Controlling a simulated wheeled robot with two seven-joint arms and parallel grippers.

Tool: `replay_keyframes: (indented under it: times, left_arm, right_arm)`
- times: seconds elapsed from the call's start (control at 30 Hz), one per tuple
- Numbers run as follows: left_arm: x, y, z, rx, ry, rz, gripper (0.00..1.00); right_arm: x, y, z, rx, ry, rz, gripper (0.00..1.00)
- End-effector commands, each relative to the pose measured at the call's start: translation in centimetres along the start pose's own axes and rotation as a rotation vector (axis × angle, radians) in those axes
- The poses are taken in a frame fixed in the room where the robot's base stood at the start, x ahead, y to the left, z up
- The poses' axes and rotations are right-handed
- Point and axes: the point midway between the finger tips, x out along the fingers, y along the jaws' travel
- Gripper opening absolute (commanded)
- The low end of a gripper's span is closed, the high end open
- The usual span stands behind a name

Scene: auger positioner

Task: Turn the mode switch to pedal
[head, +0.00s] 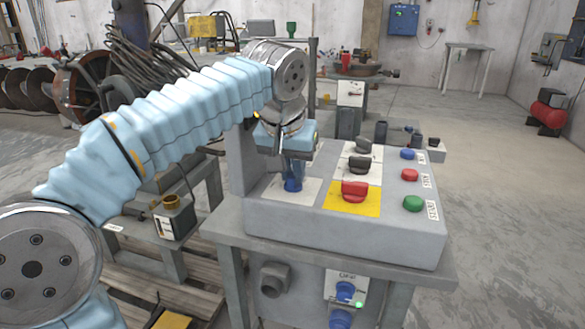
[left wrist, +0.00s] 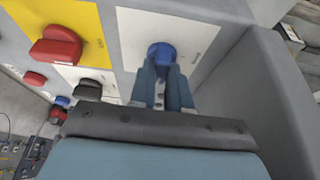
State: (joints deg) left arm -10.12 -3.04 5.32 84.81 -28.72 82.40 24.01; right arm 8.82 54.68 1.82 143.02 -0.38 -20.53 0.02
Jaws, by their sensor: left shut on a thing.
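The blue knob (head: 292,185) stands on a white plate (head: 309,187) at the left of the grey control box top. I take it for the mode switch; the lettering on the plate is too small to read. My left gripper (head: 292,178) comes down over it from above, and its fingers are shut on the knob. In the left wrist view the blue knob (left wrist: 161,54) shows between the fingertips of the left gripper (left wrist: 163,80). Which way the knob points is hard to tell. My right gripper is not in view.
Right of the knob are a red knob (head: 354,191) on a yellow plate (head: 369,206) and black knobs (head: 359,166) behind it. Blue, red and green (head: 414,203) buttons line the right side. A raised grey wall (head: 240,158) stands close left of the gripper.

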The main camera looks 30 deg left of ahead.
Motion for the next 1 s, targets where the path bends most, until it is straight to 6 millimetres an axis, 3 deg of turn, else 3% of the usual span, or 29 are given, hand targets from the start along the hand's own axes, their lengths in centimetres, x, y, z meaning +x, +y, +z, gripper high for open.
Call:
replay_keyframes:
  times: [0.03,0.07,0.2,0.57,0.67,1.0]
  left_arm:
    - [-0.1,0.0,0.0,0.002,0.001,0.000,0.00]
    - [-0.1,0.0,0.0,0.002,0.001,0.000,0.20]
    - [0.0,0.0,0.0,0.001,0.001,0.000,0.41]
    - [-0.5,0.0,0.0,0.001,0.001,0.000,0.43]
    - [-1.8,0.0,-0.1,0.000,0.003,0.001,0.43]
    - [-10.0,0.1,-0.1,0.002,0.004,0.003,0.43]
  right_arm:
    - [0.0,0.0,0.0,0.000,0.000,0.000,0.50]
    - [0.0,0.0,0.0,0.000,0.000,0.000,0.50]
    - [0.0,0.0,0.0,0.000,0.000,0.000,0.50]
    - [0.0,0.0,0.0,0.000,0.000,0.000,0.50]
    - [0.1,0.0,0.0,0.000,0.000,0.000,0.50]
    - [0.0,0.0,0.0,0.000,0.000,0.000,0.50]
